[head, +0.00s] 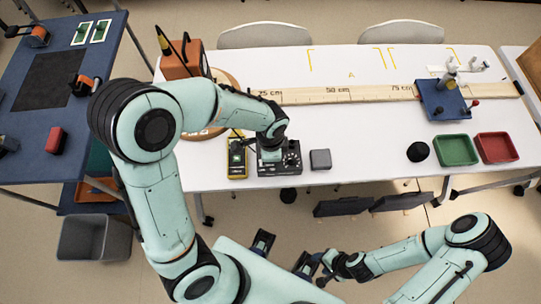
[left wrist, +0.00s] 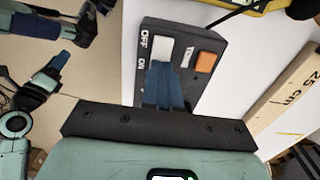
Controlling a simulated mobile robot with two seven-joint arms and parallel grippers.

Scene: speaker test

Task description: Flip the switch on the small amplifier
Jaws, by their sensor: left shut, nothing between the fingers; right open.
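The small amplifier (head: 291,160) is a black box with knobs near the white table's front edge. In the left wrist view the amplifier (left wrist: 207,72) shows a pale rocker switch (left wrist: 163,48), with OFF and ON lettering beside it and an orange part to its right. My left gripper (left wrist: 163,68) is shut and empty. Its blue fingertips are at the ON end of the switch and cover that part; I cannot tell whether they touch. In the head view the left hand hides part of the amplifier. My right gripper (head: 318,270) is open and away from the table, at lower centre.
A yellow meter (head: 237,168) lies close left of the amplifier, and a grey block (head: 320,159) close right. A wooden ruler (head: 355,93) runs behind. A black ball (head: 418,152), green tray (head: 456,150) and red tray (head: 496,148) are at the right. The table between the block and ball is clear.

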